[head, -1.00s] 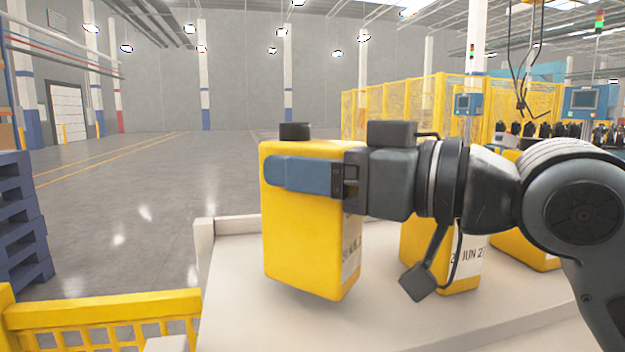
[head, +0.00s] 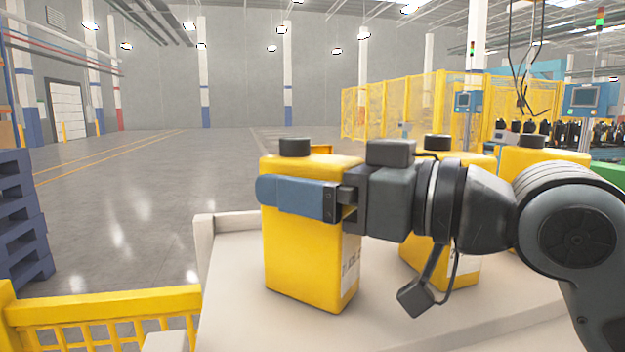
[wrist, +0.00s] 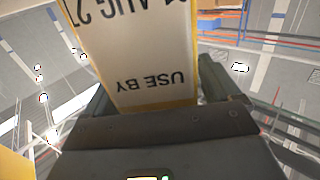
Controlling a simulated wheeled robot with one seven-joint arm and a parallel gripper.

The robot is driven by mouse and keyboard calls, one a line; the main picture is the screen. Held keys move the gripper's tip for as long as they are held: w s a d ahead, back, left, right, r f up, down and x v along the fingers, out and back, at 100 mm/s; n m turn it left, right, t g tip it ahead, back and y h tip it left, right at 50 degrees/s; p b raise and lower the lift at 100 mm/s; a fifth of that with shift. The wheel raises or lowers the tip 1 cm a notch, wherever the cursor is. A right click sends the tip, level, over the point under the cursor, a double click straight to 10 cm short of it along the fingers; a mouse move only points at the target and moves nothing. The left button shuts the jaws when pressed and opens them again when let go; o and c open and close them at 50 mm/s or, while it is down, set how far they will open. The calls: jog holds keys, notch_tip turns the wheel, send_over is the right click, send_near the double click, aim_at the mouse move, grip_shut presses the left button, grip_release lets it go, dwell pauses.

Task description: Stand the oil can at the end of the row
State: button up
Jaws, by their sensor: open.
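The yellow oil can (head: 312,255) with a black cap stands upright on the pale surface (head: 235,300), at the left end of a row of similar cans. My gripper (head: 290,195) is open, with its blue near finger across the can's upper front; the far finger is hidden behind the can. In the wrist view the can's white label (wrist: 150,60), reading "USE BY", lies between the two fingers. The neighbouring yellow can (head: 455,160) stands to its right, partly hidden by my arm, with a gap between. Another can (head: 540,160) stands further right.
A raised pale edge (head: 203,245) bounds the surface on the left. A yellow barrier (head: 105,312) is at the lower left and a stack of blue pallets (head: 20,220) at the far left. The surface left of the can is clear.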

jog(key=shift+r, duration=0.1)
jog(key=shift+r, duration=0.2)
jog(key=b+v, duration=0.3)
jog(key=v, duration=0.9)
jog(key=shift+f, duration=0.1)
